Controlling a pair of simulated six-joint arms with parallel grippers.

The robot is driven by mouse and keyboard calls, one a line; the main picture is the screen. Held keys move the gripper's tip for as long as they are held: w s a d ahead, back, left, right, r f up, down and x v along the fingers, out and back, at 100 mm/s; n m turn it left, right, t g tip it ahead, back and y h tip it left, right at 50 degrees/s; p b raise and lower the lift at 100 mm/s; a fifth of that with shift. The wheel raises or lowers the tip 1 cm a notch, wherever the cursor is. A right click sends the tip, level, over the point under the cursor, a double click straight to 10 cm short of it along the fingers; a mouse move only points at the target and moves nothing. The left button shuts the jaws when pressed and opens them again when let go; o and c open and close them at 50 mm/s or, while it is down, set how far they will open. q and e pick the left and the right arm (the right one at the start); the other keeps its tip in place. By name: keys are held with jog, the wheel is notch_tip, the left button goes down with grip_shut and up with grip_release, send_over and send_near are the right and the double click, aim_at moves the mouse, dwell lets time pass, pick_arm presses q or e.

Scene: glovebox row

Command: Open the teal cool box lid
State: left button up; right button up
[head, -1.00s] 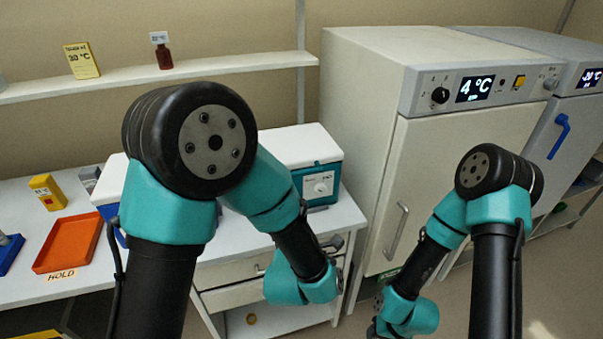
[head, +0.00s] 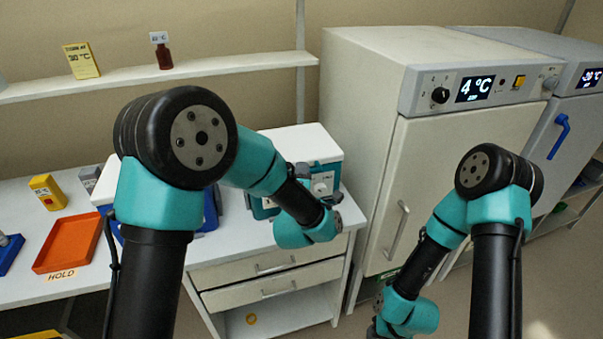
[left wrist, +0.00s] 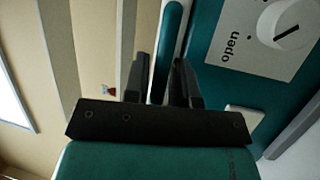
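The teal cool box (head: 334,176) stands on the white bench, with a white lid (head: 300,143) lying closed on top. Its front carries a white dial plate, marked "open" in the left wrist view. My left gripper (head: 297,170) is in front of the box, partly hidden by my forearm. In the left wrist view my left gripper (left wrist: 160,82) has its two black fingers apart, one on each side of a teal bar (left wrist: 170,35) at the box front. Firm contact is not visible.
A tall fridge (head: 365,150) marked 4 °C stands close to the right of the bench. An orange tray (head: 68,243) and a yellow box (head: 48,192) are on the left. Drawers (head: 270,277) are under the bench, and a shelf (head: 230,62) runs above it.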

pick_arm(q)
jog(key=shift+c, duration=0.3)
grip_shut()
jog(key=shift+r, duration=0.1)
